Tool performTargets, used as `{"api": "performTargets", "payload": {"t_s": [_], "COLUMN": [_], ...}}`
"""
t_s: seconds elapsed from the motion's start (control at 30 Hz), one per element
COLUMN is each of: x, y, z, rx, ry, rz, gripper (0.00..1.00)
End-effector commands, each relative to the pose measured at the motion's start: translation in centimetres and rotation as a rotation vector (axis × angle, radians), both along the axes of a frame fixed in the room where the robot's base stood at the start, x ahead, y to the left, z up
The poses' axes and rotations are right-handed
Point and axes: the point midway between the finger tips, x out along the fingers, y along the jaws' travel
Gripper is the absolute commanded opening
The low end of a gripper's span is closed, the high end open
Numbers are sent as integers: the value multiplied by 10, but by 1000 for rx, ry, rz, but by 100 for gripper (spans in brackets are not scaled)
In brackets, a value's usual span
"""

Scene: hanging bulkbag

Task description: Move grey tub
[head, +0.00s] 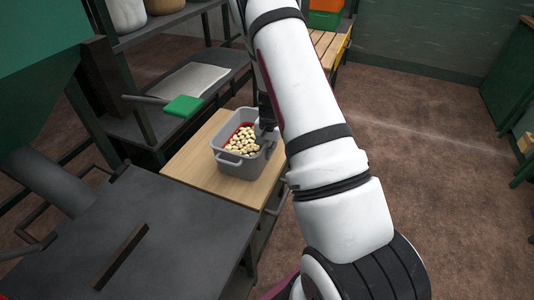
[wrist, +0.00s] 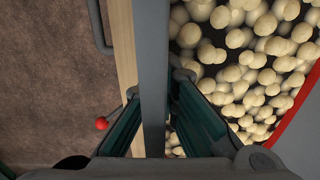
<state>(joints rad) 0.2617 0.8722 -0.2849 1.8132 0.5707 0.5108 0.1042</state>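The grey tub (head: 231,161) sits on the light wooden tabletop and holds many pale, rounded pieces (head: 243,140). A red edge shows inside its far left side. My gripper (head: 266,130) is at the tub's right side, partly hidden by my arm. In the wrist view the tub's grey wall (wrist: 151,60) runs between the two fingers of my gripper (wrist: 155,98). One finger is outside the wall, the other inside over the pieces (wrist: 245,60). Both fingers close in on the wall and appear to touch it; the exact contact is hidden by the rim.
The wooden tabletop (head: 200,165) has bare room left of and in front of the tub. A dark metal table (head: 150,230) adjoins it at the front left. A green-ended object (head: 184,106) lies near a shelf at the back left. Open brown floor (head: 430,130) lies to the right.

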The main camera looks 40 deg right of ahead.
Motion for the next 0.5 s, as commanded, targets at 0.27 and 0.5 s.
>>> {"api": "performTargets", "payload": {"t_s": [0.27,0.5], "x": [1,0], "y": [-1,0], "z": [1,0], "rx": [-1,0], "ry": [-2,-1], "rz": [-2,-1], "gripper": [23,28]}}
